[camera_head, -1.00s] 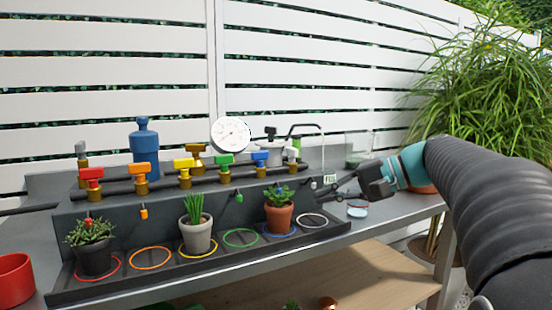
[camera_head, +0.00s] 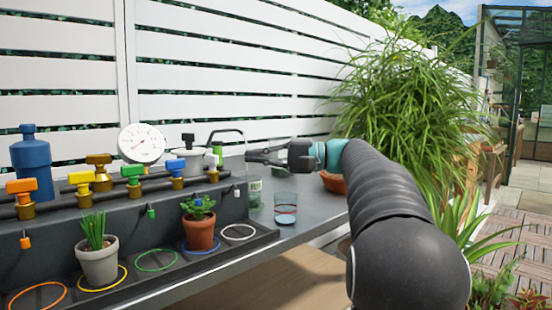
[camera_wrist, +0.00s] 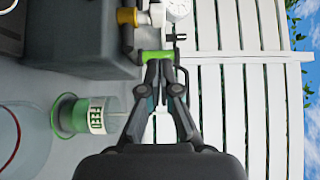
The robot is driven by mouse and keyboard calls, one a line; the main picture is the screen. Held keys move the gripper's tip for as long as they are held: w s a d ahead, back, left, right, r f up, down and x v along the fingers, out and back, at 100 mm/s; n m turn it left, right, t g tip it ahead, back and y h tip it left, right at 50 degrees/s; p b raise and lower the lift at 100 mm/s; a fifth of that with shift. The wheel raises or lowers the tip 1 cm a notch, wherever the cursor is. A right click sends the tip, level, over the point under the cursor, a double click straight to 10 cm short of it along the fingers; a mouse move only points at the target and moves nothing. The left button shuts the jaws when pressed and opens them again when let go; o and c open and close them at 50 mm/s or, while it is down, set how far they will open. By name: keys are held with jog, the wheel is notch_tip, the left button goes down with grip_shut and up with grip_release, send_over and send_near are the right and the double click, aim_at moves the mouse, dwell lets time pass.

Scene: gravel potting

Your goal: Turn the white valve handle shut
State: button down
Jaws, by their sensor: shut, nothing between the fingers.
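The white valve handle (camera_head: 213,158) sits at the right end of the row of coloured valves on the dark pipe. In the wrist view a white handle (camera_wrist: 157,15) shows at the top on a brass body, turned sideways by the camera. My gripper (camera_head: 250,156) is to the right of the white handle, apart from it, above the bench. In the wrist view my gripper (camera_wrist: 160,62) has its fingertips together with nothing held, near a green strip. I cannot tell the handle's exact angle, as it is small and pale.
Blue (camera_head: 175,168), green (camera_head: 132,171) and yellow (camera_head: 82,180) valves line the pipe to the left. A round gauge (camera_head: 141,143) stands behind. A glass (camera_head: 285,208) and a FEED container (camera_wrist: 82,115) stand near my arm. A potted plant (camera_head: 200,232) is on the front tray.

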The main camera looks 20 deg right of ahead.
aim_at(212, 163)
jog(key=a, duration=0.4)
jog(key=shift+s+a+b, duration=0.15)
jog(key=shift+a+b, duration=0.15)
jog(key=shift+a, duration=0.6)
jog(key=shift+s+d+t, duration=0.1)
jog(key=shift+d+t, duration=0.05)
jog(key=shift+t, duration=0.15)
